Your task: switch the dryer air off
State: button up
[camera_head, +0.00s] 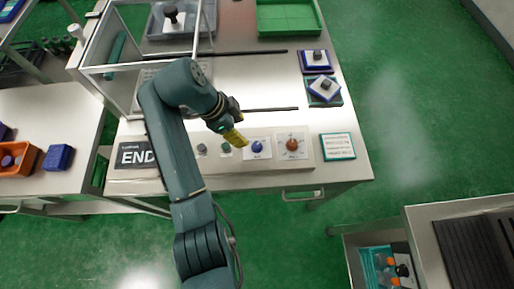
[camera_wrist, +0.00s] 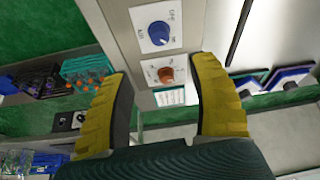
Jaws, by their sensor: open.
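The control panel (camera_head: 270,158) lies along the front of the middle table. It carries a blue knob (camera_head: 257,146) and an orange-brown knob (camera_head: 292,145), each on a white label plate. Both knobs also show in the wrist view, the blue one (camera_wrist: 159,33) farther up and the orange-brown one (camera_wrist: 166,74) between the fingertips in the picture. The lettering is too small to tell which knob is the dryer air. My gripper (camera_head: 236,138), with yellow fingers, is open and empty above the panel, left of the blue knob. It also shows in the wrist view (camera_wrist: 161,70).
A green button (camera_head: 226,148) and a grey one (camera_head: 201,149) sit left of the blue knob. An END sign (camera_head: 138,155) stands at the panel's left. A framed card (camera_head: 338,146) lies to the right. Behind are a dark rod (camera_head: 270,109) and two small trays holding dark-knobbed blocks (camera_head: 324,88).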

aim_at(257, 145)
jog(key=b+x, duration=0.5)
jog(key=x, duration=0.7)
jog(key=shift+f, duration=0.3)
grip_shut()
